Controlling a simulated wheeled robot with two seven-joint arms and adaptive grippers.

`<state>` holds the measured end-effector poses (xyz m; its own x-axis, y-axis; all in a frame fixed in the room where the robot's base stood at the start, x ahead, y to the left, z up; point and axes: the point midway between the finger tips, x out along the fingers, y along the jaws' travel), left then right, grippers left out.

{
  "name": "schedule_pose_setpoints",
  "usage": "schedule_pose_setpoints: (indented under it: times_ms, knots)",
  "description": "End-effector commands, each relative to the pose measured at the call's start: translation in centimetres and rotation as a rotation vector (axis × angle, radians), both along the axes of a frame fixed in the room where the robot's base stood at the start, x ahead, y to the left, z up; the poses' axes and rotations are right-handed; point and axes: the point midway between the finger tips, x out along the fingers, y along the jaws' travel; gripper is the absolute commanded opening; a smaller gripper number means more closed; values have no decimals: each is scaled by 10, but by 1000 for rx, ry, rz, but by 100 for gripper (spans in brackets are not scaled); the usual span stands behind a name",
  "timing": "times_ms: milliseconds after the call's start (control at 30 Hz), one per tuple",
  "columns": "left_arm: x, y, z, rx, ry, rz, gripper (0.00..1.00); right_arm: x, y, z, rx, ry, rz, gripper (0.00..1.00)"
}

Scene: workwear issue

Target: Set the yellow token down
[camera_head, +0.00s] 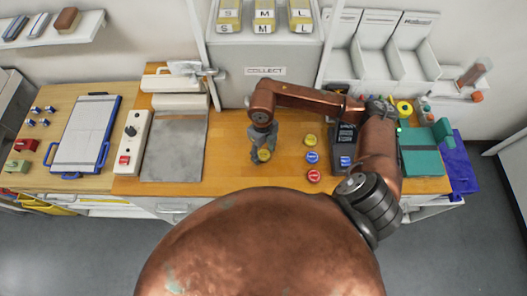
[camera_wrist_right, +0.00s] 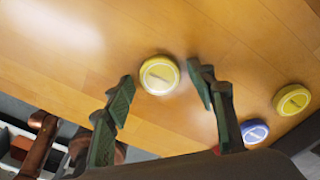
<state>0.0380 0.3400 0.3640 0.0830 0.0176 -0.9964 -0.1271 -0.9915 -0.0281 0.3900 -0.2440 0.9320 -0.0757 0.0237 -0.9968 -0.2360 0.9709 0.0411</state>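A yellow token (camera_head: 264,155) lies on the wooden counter (camera_head: 231,166), below my right gripper (camera_head: 262,147). In the right wrist view the token (camera_wrist_right: 159,75) appears flat on the wood between the fingertips of the right gripper (camera_wrist_right: 162,77). A gap shows on each side of it, so the gripper is open and not holding it. A second yellow token (camera_head: 309,140), a blue token (camera_head: 312,157) and a red token (camera_head: 314,175) stand in a column to the right. My left gripper is not in view.
A grey mat (camera_head: 174,150) lies left of the gripper, beside a white control box (camera_head: 131,142). A black device (camera_head: 343,143) stands right of the tokens. A grey cabinet marked COLLECT (camera_head: 265,71) stands behind. Wood is clear between mat and gripper.

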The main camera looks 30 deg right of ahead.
Motion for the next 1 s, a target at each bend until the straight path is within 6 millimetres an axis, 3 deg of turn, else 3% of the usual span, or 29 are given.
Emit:
schedule_pose_setpoints:
  times_ms: [367, 800, 1000]
  knots:
    - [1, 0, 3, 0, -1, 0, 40, 1, 0, 8, 0, -3, 0, 52]
    - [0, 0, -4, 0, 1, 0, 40, 8, -3, 92, -1, -4, 0, 52]
    - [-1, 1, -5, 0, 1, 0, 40, 9, -3, 117, 0, -1, 0, 52]
